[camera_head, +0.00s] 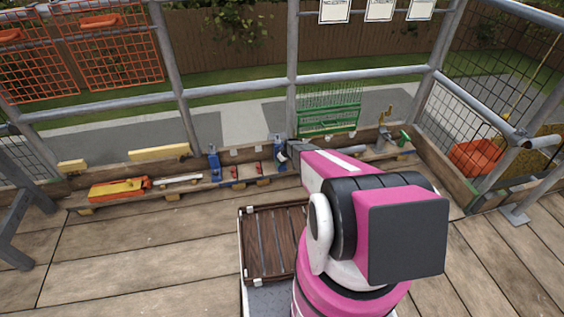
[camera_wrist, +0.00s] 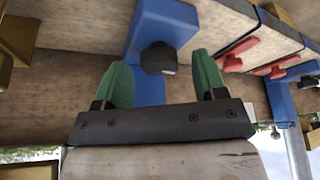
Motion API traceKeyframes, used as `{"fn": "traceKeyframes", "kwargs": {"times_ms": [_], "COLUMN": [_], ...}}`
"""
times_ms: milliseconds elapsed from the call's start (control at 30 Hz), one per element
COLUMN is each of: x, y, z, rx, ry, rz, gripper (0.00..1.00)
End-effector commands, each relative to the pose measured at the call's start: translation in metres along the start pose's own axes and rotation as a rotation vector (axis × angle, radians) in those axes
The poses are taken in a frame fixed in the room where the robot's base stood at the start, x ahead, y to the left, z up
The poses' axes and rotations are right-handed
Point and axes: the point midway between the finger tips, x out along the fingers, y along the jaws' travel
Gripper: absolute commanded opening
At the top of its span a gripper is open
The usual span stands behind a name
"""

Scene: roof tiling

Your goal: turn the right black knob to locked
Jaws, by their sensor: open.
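The right black knob (camera_wrist: 158,58) is on a blue bracket (camera_wrist: 168,22) in the wrist view, which looks upside down. My gripper (camera_wrist: 160,68) is open, its two green fingers spread with the knob between their tips. A gap shows on each side of the knob, and I cannot tell how deep the fingers reach. The same blue bracket (camera_head: 279,150) shows in the head view at the end of my arm, which partly hides it. The other blue bracket (camera_head: 214,164) stands to its left. Its black knob (camera_wrist: 308,82) is at the right edge of the wrist view.
Red handles (camera_wrist: 240,46) sit between the brackets. A green rack (camera_head: 329,121) stands behind, right of the right bracket. An orange and yellow tool (camera_head: 118,189) lies at left on the wooden ledge. A dark slatted crate (camera_head: 258,208) stands in front. Railings close the back.

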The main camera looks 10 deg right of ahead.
Motion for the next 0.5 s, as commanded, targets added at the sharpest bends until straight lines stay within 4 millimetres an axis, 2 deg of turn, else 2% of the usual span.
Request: {"fn": "traceKeyframes", "kwargs": {"times_ms": [267, 300, 367, 433, 500], "x": [0.0030, 0.0030, 0.0029, 0.0029, 0.0029], "y": [-0.0003, -0.0003, -0.0002, -0.0002, -0.0002], "z": [0.0002, 0.0002, 0.0002, 0.0002, 0.0002], "rx": [0.000, 0.000, 0.000, 0.000, 0.000], "ry": [0.000, 0.000, 0.000, 0.000, 0.000], "rz": [0.000, 0.000, 0.000, 0.000, 0.000], "gripper": [0.65, 0.58, 0.39, 0.16, 0.16]}}
